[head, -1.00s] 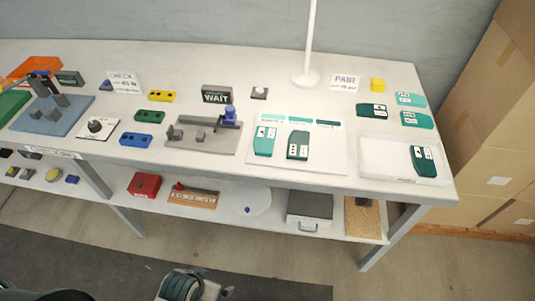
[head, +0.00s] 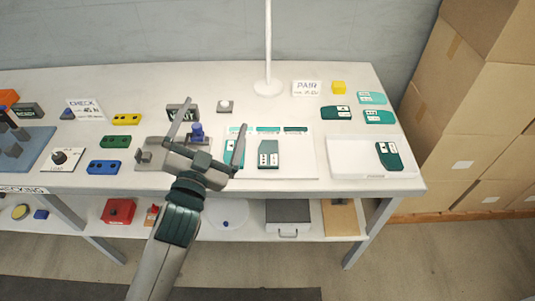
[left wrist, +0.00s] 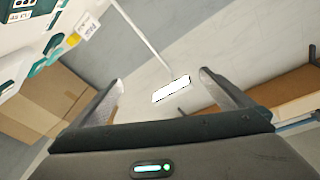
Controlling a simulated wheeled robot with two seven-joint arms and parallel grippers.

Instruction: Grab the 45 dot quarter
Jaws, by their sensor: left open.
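Several teal quarters with white dotted labels show in the head view; the numbers are too small to read, so I cannot tell which is the 45. Two lie on the white mat (head: 300,170): one quarter (head: 232,153) partly behind my left gripper, another quarter (head: 268,154) beside it. A dark quarter (head: 335,112) and two lighter quarters (head: 372,98) (head: 379,116) lie at the back right. One quarter (head: 388,155) lies in the white tray (head: 350,171). My left gripper (head: 215,117) is open and empty, raised in front of the mat. My right gripper is out of view.
A grey press with a blue knob (head: 196,132) stands behind my left gripper. A white pole (head: 268,45) rises near the PAIR sign (head: 307,88) and a yellow block (head: 339,87). Coloured blocks lie left. Cardboard boxes (head: 470,90) stand right of the table.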

